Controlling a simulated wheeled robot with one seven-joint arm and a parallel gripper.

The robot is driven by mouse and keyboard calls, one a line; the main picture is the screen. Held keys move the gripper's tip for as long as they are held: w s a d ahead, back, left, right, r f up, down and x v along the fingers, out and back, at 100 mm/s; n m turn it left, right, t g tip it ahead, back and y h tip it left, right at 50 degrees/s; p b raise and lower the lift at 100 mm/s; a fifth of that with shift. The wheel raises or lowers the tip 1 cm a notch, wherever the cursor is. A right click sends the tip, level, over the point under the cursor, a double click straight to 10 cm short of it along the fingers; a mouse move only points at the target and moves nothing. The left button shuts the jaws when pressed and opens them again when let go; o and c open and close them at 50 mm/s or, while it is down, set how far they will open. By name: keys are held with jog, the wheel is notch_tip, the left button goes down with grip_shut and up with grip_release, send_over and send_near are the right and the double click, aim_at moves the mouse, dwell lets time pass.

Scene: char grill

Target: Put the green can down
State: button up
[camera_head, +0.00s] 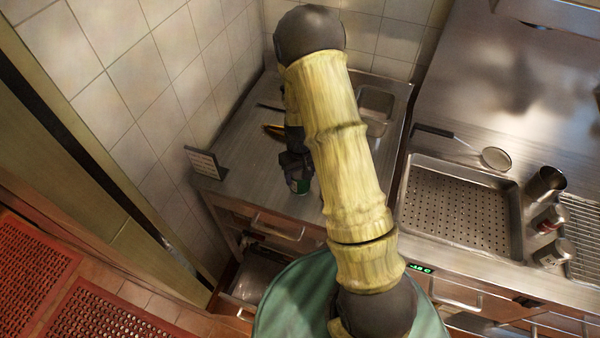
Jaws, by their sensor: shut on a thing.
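The green can (299,185) shows at the front part of the steel counter (240,187), just below my gripper (295,165). My gripper is shut on the can from above; the fingers are dark and small, and they hide the can's upper part. The can looks upright. I cannot tell whether its bottom touches the counter or hangs slightly above it. My arm crosses the middle of the view and hides part of the counter to the right of the can.
A small dark sign (205,163) stands at the counter's left edge. A steel pan insert (376,105) is at the back. To the right are a perforated tray (455,205), a strainer (495,158) and metal containers (545,184). Bare counter lies left of the can.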

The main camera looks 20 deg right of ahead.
jog(key=shift+f, duration=0.2)
jog(key=o, duration=1.2)
jog(key=shift+r, duration=0.1)
notch_tip(320, 180, up, 12)
jog(key=b, duration=0.3)
jog(key=shift+r, duration=0.15)
jog(key=s+r+t, duration=0.1)
jog(key=s+r, duration=0.1)
jog(key=s, duration=0.2)
jog(key=s+r+m, duration=0.1)
jog(key=s+r, duration=0.1)
jog(key=s, duration=0.3)
jog(key=s+r+t, duration=0.1)
jog(key=s+r, duration=0.1)
jog(key=s, duration=0.3)
jog(key=shift+a+m+t, duration=0.25)
jog(key=shift+m+t, duration=0.05)
jog(key=shift+m, duration=0.1)
